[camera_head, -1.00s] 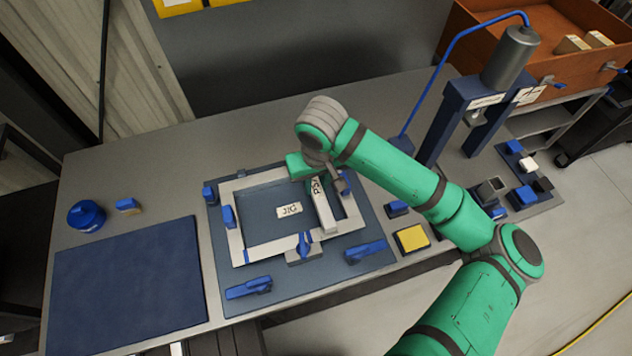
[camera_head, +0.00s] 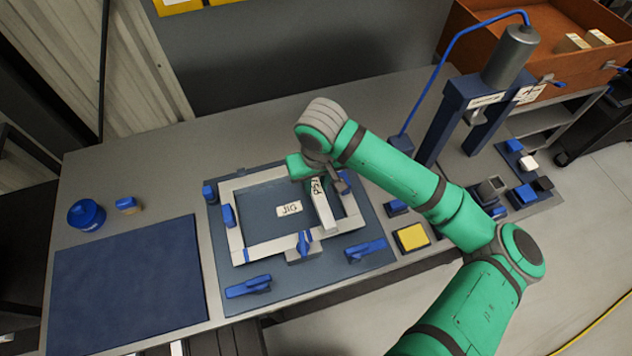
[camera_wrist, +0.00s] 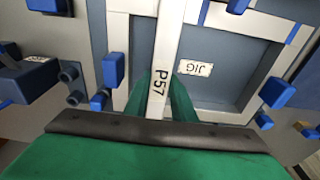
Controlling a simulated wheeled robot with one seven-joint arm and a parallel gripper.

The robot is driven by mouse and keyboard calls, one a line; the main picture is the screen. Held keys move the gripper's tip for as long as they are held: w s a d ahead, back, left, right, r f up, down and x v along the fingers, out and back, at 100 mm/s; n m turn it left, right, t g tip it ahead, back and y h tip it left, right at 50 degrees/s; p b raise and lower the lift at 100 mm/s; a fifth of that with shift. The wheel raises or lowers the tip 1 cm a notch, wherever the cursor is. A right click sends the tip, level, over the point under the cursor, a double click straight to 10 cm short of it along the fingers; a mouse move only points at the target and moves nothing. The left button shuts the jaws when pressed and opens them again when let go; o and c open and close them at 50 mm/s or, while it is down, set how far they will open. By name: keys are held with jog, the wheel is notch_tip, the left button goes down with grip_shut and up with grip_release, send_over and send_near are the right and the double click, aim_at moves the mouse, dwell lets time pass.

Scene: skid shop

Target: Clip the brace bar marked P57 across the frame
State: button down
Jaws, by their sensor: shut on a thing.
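The pale brace bar marked P57 (camera_head: 325,211) lies across the white rectangular frame (camera_head: 236,235), toward its right side. It appears to span from the far rail to the near rail; whether it is seated cannot be told. My gripper (camera_wrist: 162,92) is shut on the bar, with green fingers on both sides of the P57 label in the wrist view. In the head view my wrist hides the bar's far end. The frame lies on the dark jig board (camera_head: 285,283), which carries a JIG label (camera_head: 289,209).
Blue clamps stand around the frame, including one at the near rail (camera_head: 304,241), one at front left (camera_head: 248,287) and one at right (camera_head: 366,250). A blue press (camera_head: 470,100) stands right. A yellow block (camera_head: 411,237) sits near the table edge. A dark mat (camera_head: 130,275) lies left.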

jog(key=shift+f, duration=0.8)
dwell(1.1)
jog(key=c, duration=1)
grip_release()
jog(key=shift+r, duration=3.5)
